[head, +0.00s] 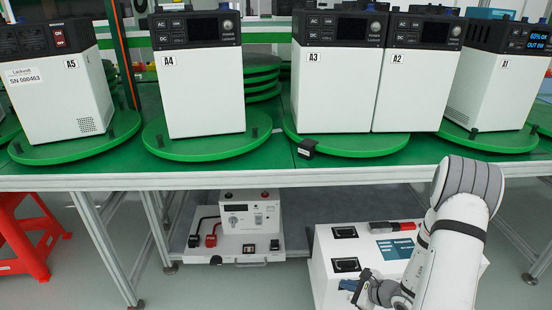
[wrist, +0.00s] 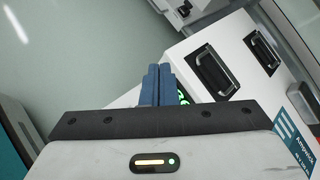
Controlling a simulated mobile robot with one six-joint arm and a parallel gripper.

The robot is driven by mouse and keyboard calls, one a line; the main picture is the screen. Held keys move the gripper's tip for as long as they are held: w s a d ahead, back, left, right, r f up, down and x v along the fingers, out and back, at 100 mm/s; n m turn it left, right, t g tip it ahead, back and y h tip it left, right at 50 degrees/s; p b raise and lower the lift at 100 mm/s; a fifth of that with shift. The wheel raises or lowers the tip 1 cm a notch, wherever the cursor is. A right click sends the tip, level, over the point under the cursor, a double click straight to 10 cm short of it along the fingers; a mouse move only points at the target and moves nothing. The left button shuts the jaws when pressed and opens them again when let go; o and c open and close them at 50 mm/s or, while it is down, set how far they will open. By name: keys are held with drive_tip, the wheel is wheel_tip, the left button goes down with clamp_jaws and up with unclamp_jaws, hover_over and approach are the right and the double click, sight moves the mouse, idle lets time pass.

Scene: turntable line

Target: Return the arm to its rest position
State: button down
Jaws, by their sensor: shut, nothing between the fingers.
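My gripper (wrist: 158,84) shows in the wrist view with its two blue fingers together and nothing between them. In the head view my gripper (head: 347,285) is at the lower right, low in front of the table, with my white arm reaching down from the right. It is over or beside the left part of a white cabinet (head: 326,262) with black recessed handles. I cannot tell whether it touches the cabinet. The same cabinet (wrist: 205,45) lies just beyond the fingers in the wrist view.
A green table (head: 275,178) spans the view above my gripper. White units labelled A5 (head: 62,100), A4 (head: 200,95), A3 (head: 330,90), A2 (head: 408,90) and A1 (head: 490,95) stand on green turntables. A white device (head: 238,225) is below the table; a red stool (head: 25,240) is left.

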drive_tip(key=s+a+r+n+g+y+p, duration=0.1)
drive_tip(key=s+a+r+n+g+p, duration=0.2)
drive_tip(key=r, duration=0.8)
drive_tip(key=s+a+r+n+g+p, duration=0.1)
drive_tip(key=s+a+r+n+p, duration=0.1)
drive_tip(key=a+r+n+p, duration=0.6)
drive_tip(key=s+a+r+n+g+y, duration=0.1)
drive_tip(key=s+r+n+g, duration=0.15)
drive_tip(key=r, duration=1.05)
drive_tip(key=s+d+r+n+h+p, duration=0.2)
drive_tip(key=s+r+n+h+p, duration=0.2)
drive_tip(key=r, duration=0.8)
drive_tip(key=s+d+r+n+h+p, duration=0.2)
drive_tip(key=s+r+n+h+p, duration=0.3)
drive_tip(key=s+r+p, duration=0.4)
wheel_tip(320, 180, up, 3)
drive_tip(key=shift+r+t, duration=0.1)
drive_tip(key=shift+t, duration=0.35)
